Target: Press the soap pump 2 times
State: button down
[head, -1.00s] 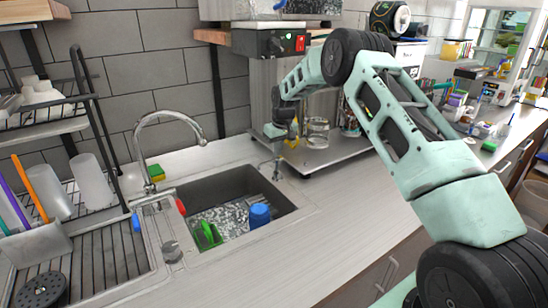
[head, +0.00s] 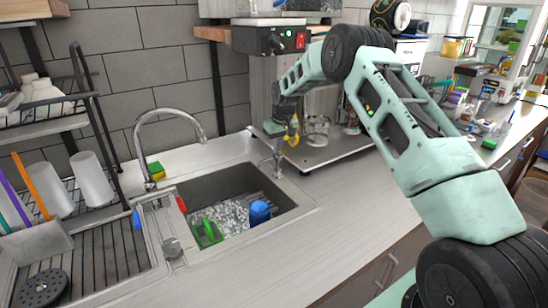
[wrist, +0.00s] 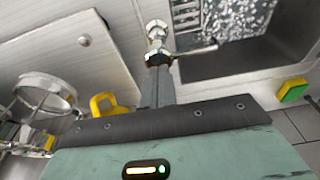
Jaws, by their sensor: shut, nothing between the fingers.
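The soap pump (head: 278,160) is a small metal dispenser standing upright at the right back corner of the sink. In the wrist view its shiny head and spout (wrist: 200,50) show just beyond my fingertips, with the spout pointing right. My gripper (head: 277,138) is shut and empty, pointing down directly over the pump head. Its dark closed fingers also show in the wrist view (wrist: 158,75), overlapping the near part of the pump. I cannot tell whether the fingertips touch the pump head.
The sink (head: 225,185) holds a green item (head: 207,232) and a blue cup (head: 259,212). A tall curved faucet (head: 165,118) stands at its left. A machine's metal tray (head: 320,152) with a glass jug (head: 317,130) is right of the gripper. A green-yellow sponge (wrist: 292,90) lies behind the sink.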

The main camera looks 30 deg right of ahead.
jog(key=shift+f+b, duration=0.7)
jog(key=shift+f, duration=0.75)
jog(key=shift+r, duration=0.1)
jog(key=shift+r+p, duration=0.85)
jog(key=shift+r, duration=0.65)
jog(key=shift+r, duration=0.15)
notch_tip(320, 180, up, 6)
jog(key=p, duration=0.3)
